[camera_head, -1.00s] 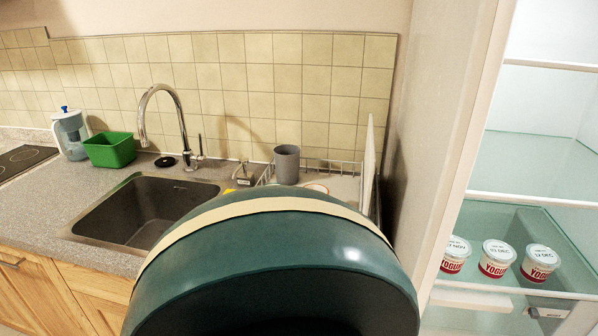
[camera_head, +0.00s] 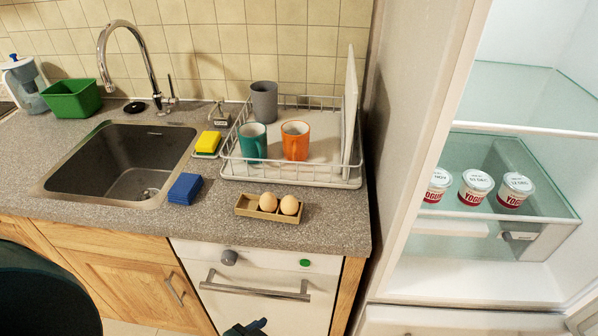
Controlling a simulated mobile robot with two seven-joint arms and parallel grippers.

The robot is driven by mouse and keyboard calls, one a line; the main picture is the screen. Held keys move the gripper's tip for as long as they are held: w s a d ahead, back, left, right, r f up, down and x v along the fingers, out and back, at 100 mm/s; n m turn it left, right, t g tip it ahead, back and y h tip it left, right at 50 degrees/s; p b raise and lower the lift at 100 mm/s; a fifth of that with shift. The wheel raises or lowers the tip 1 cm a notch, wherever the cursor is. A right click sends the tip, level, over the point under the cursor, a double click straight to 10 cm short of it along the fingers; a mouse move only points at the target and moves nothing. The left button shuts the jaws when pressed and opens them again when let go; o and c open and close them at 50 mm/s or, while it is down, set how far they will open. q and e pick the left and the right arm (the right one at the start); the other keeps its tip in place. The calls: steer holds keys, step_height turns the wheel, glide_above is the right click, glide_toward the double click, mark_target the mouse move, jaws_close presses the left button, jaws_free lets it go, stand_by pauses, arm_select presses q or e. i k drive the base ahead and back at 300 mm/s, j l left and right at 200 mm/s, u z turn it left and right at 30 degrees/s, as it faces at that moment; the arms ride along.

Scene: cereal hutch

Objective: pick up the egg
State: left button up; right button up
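Two light brown eggs sit side by side in a small wooden tray (camera_head: 243,206) on the countertop, in front of the dish rack. The left egg (camera_head: 268,202) and the right egg (camera_head: 289,205) fill the tray's middle and right part; its left part is empty. A small dark piece at the bottom edge, in front of the white appliance door, looks like the tip of my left gripper (camera_head: 245,328). It is low and well apart from the eggs, and its fingers cannot be made out. My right gripper is not in view.
A wire dish rack (camera_head: 290,180) with several mugs stands behind the tray. A blue sponge (camera_head: 185,189) and the sink (camera_head: 118,165) are to its left. An open fridge (camera_head: 500,250) with yogurts is at right. A dark rounded object (camera_head: 40,295) fills the lower left.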

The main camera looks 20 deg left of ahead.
mark_target(268, 202)
steer(key=u, duration=0.85)
